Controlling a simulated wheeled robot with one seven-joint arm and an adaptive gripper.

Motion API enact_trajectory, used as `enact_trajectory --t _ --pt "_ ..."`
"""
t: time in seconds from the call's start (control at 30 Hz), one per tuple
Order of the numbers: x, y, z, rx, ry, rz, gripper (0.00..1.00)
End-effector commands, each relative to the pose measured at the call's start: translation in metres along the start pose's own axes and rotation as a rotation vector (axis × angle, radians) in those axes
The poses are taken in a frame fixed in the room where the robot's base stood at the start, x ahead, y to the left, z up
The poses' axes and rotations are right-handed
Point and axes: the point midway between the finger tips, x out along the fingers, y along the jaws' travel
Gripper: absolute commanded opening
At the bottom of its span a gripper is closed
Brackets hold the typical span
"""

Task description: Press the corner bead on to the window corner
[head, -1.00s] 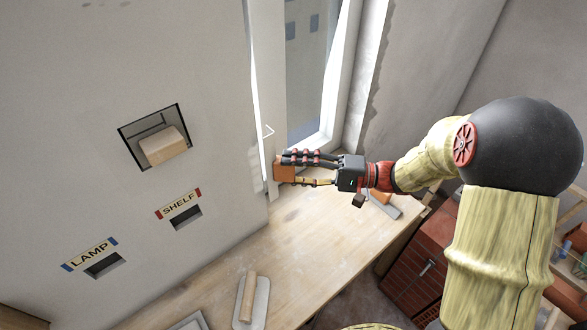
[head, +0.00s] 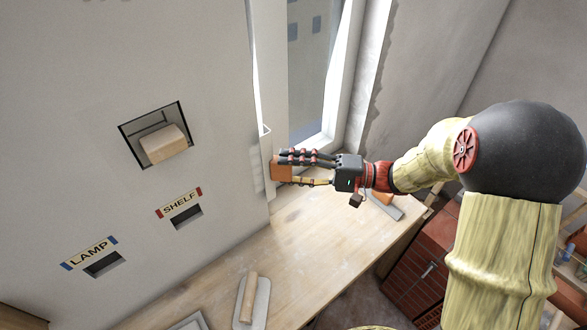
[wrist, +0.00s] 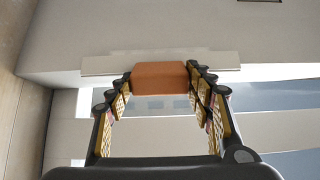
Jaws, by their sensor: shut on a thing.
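The corner bead (head: 266,150) is a short, pale, upright strip with an angled top end, at the near window corner (head: 254,70) where the wall turns into the opening. An orange-brown block (head: 279,168) sits against it. My gripper (head: 284,170) reaches in from the right and is shut on this block. In the wrist view the block (wrist: 160,77) is between my fingertips (wrist: 160,82), with the pale bead (wrist: 100,65) running crosswise behind it. The bead lies along the corner edge; I cannot tell whether it is fully seated.
A wooden worktop (head: 310,235) lies below, with a wood-handled float (head: 250,300) at the front and another tool (head: 385,205) under my arm. A wall recess (head: 155,135) holds a wooden block. Slots labelled SHELF (head: 187,217) and LAMP (head: 105,264) are at left.

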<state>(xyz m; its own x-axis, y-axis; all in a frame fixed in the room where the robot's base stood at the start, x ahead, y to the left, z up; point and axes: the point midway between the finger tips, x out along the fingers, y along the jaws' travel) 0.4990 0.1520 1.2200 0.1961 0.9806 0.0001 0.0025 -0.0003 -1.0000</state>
Motion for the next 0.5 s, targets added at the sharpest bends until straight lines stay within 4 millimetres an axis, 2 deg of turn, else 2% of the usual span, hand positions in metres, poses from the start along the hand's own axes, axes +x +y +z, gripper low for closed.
enact_trajectory --t 0.5 --pt "0.014 0.0 0.0 -0.001 -0.001 -0.001 0.2"
